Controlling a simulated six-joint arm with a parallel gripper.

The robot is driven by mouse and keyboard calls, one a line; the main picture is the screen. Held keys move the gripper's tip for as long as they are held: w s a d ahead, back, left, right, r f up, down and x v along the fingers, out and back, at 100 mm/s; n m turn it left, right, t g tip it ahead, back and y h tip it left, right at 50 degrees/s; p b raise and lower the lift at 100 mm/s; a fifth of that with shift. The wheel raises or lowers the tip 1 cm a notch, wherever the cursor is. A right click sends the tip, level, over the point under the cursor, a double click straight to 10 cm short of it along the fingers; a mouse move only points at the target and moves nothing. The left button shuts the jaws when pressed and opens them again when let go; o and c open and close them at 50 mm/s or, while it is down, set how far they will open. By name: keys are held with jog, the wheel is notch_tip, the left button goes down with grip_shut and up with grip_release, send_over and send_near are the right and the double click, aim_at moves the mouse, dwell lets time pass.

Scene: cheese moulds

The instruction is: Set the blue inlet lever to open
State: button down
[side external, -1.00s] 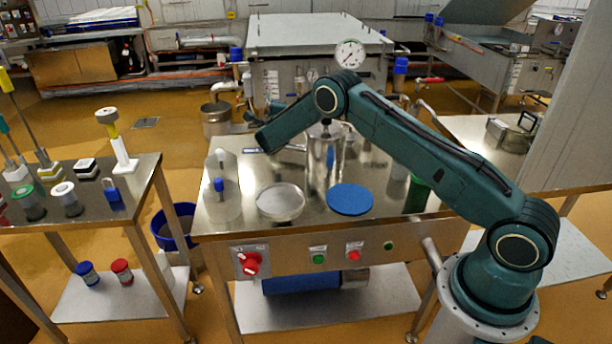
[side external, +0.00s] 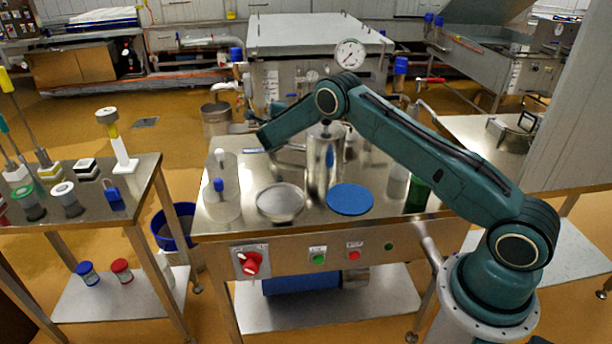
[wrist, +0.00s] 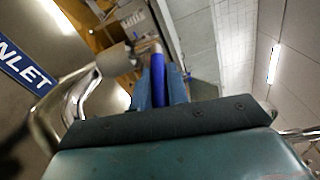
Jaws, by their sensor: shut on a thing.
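The blue inlet lever (wrist: 158,78) stands between my gripper's fingers in the wrist view, its blue grip running lengthwise between them. My gripper (wrist: 160,68) is shut on it. A blue sign reading "INLET" (wrist: 24,66) is at the left of that view, beside a bent metal pipe (wrist: 68,97). In the side view, my forearm reaches down left over the steel table, and my gripper and the lever cannot be made out clearly there. The lever's exact angle cannot be told.
The steel table (side external: 225,219) holds a tall metal cylinder (side external: 322,178), a round pale dish (side external: 280,202) and a blue disc (side external: 349,199). A red knob (side external: 251,263) is on its front panel. A side table (side external: 75,221) with small items stands left, across a gap.

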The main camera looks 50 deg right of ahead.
jog(key=shift+d, duration=0.1)
jog(key=shift+s+d+n+t+y, duration=0.15)
jog(key=shift+d+n+t+y, duration=0.25)
jog(key=shift+n+t+y, duration=0.35)
jog(key=shift+s+d+n+t+y, duration=0.1)
jog(key=shift+d+n+t+y, duration=0.25)
jog(key=shift+n+t+y, duration=0.4)
jog(key=shift+y, duration=0.4)
jog(key=c, duration=1.4)
grip_release()
jog(key=shift+o, duration=0.2)
jog(key=shift+r, duration=0.1)
